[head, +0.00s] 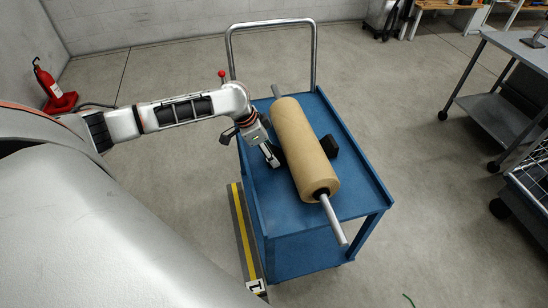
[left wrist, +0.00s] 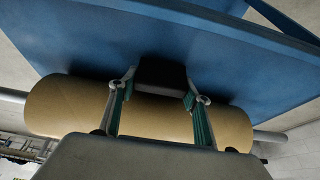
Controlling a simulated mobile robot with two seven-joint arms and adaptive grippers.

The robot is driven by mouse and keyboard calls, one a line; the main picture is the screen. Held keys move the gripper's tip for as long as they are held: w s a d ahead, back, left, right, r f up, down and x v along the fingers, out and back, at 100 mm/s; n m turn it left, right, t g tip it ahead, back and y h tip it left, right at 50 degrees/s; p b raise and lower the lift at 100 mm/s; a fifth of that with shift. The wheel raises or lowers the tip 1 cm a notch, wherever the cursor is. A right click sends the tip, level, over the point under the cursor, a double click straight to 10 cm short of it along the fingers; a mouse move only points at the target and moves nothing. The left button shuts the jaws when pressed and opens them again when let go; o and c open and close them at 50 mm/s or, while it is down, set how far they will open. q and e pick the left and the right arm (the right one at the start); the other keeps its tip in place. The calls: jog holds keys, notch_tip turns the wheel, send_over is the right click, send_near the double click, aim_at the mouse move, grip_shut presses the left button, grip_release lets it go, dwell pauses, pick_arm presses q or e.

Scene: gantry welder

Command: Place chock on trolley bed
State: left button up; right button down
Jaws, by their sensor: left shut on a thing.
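A blue trolley (head: 352,207) stands in the middle of the head view with a brown roll (head: 303,150) on a metal bar lying along its bed. A black chock (head: 330,146) sits on the bed against the roll's right side. My left gripper (head: 271,154) is low over the bed at the roll's left side. In the left wrist view it is shut on a second dark chock (left wrist: 161,72), between its fingertips, close to the roll (left wrist: 75,105). I cannot tell whether this chock touches the bed or the roll. My right gripper is not in view.
The trolley's push handle (head: 230,52) rises at its far end. A red fire extinguisher (head: 50,85) stands by the wall at left. A grey metal table (head: 515,50) on castors is at right. The bed's near end is bare.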

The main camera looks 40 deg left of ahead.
pick_arm(q)
jog(key=shift+s+d+f, duration=0.1)
jog(key=shift+s+f, duration=0.05)
jog(key=shift+f, duration=0.5)
jog(key=shift+r, duration=0.3)
jog(key=shift+f, duration=0.1)
jog(key=shift+f, duration=0.1)
jog(key=o, duration=1.3)
